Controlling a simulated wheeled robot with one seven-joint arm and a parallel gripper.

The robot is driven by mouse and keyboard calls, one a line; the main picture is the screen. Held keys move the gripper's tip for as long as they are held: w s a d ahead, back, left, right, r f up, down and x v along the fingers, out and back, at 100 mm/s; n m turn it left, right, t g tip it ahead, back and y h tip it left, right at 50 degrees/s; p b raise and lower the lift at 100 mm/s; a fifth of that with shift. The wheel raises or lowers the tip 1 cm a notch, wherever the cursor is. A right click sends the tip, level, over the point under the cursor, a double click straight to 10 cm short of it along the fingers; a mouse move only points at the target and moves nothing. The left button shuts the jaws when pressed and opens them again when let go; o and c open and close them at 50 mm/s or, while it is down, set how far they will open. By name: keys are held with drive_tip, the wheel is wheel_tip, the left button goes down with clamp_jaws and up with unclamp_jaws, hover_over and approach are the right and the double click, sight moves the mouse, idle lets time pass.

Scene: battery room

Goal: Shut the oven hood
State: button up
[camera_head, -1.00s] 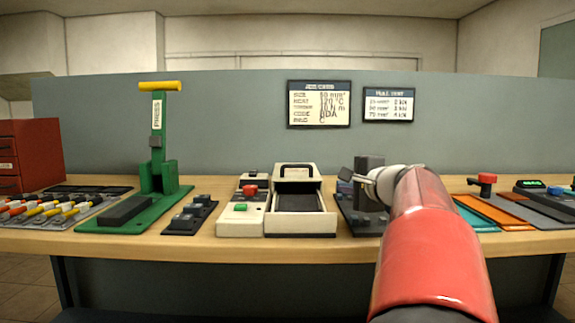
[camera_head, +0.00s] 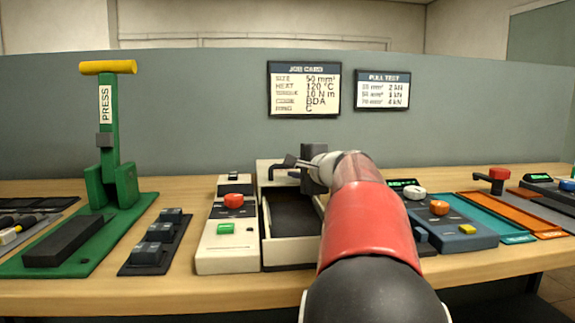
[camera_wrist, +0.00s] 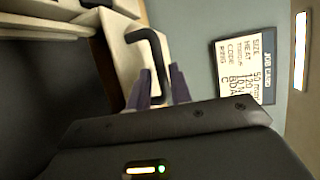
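The oven (camera_head: 288,257) is a cream open-topped box with a dark inside, standing on the bench. Its cream hood (camera_head: 266,170) is at the back, leaving the inside open to view. My gripper (camera_head: 291,162) is at the hood, partly covering it. In the wrist view, the hood (camera_wrist: 125,55) carries a black bent handle (camera_wrist: 150,48). My gripper's two fingers (camera_wrist: 160,88) are apart there, with the handle's lower end seeming to lie between them. Whether they touch it cannot be told. My arm hides the oven's right side in the head view.
A control box (camera_head: 227,246) with red and green buttons stands left of the oven. A green press (camera_head: 110,190) is further left. A blue-grey box (camera_head: 455,235) stands to the right. A grey partition with a job card (camera_head: 304,89) rises behind.

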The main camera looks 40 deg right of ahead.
drive_tip(key=shift+x, duration=1.65)
drive_tip(key=shift+c, duration=0.3)
clamp_jaws()
